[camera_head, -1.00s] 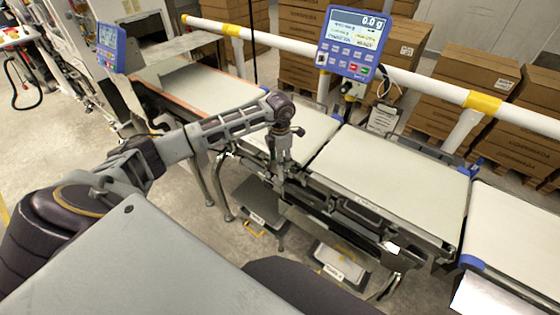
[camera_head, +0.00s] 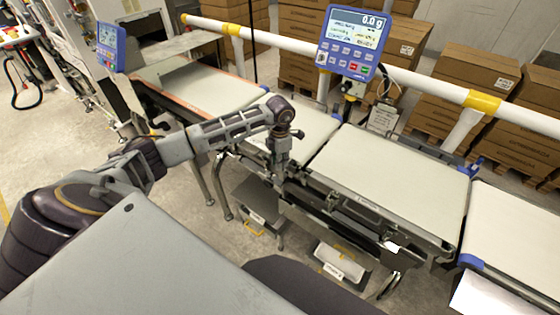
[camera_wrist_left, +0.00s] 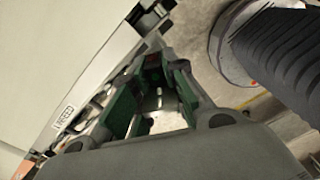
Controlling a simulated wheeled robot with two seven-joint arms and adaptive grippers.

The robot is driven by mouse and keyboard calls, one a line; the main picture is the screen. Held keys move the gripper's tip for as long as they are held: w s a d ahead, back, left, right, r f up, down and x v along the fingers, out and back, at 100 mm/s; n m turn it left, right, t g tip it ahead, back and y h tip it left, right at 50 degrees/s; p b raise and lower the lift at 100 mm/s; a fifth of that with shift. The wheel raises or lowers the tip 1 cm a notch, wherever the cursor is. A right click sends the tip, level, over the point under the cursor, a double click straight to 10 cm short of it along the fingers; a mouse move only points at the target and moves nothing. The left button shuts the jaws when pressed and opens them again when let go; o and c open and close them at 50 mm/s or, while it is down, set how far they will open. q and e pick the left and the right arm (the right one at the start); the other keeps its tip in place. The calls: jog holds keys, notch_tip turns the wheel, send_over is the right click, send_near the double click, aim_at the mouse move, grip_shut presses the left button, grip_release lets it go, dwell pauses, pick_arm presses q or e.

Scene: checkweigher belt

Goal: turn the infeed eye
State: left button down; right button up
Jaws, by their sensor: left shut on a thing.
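My left gripper (camera_head: 277,172) points down at the near side of the belt line, in front of the gap beside the middle weigh belt (camera_head: 388,172). In the left wrist view its green-padded fingers (camera_wrist_left: 152,98) are closed around a small metallic part, which I take to be the infeed eye (camera_wrist_left: 152,100). Only a bit of this part shows between the pads, so its facing is hard to tell. In the head view the gripper hides the eye. My right gripper is not in view.
The infeed belt (camera_head: 303,130) lies just behind the gripper. A blue display (camera_head: 352,42) reading 0.0 g stands behind the belts. Labelled bins (camera_head: 342,262) sit below the frame. Cardboard boxes (camera_head: 455,95) are stacked behind the white and yellow rail.

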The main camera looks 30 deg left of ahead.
pick_arm(q)
jog(key=shift+n, duration=0.4)
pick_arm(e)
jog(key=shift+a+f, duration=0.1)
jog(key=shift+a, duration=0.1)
pick_arm(q)
jog(key=shift+d+n+b, duration=0.1)
jog(key=shift+n+b, duration=0.2)
jog(key=shift+n, duration=0.6)
jog(key=shift+d+n, duration=0.1)
jog(key=shift+n, duration=1.1)
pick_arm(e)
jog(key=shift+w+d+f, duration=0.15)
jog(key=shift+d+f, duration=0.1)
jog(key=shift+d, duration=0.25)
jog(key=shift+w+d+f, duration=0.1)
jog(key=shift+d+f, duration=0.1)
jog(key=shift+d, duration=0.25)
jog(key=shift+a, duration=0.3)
pick_arm(q)
jog(key=c, duration=1.2)
grip_release()
jog(key=shift+s, duration=0.1)
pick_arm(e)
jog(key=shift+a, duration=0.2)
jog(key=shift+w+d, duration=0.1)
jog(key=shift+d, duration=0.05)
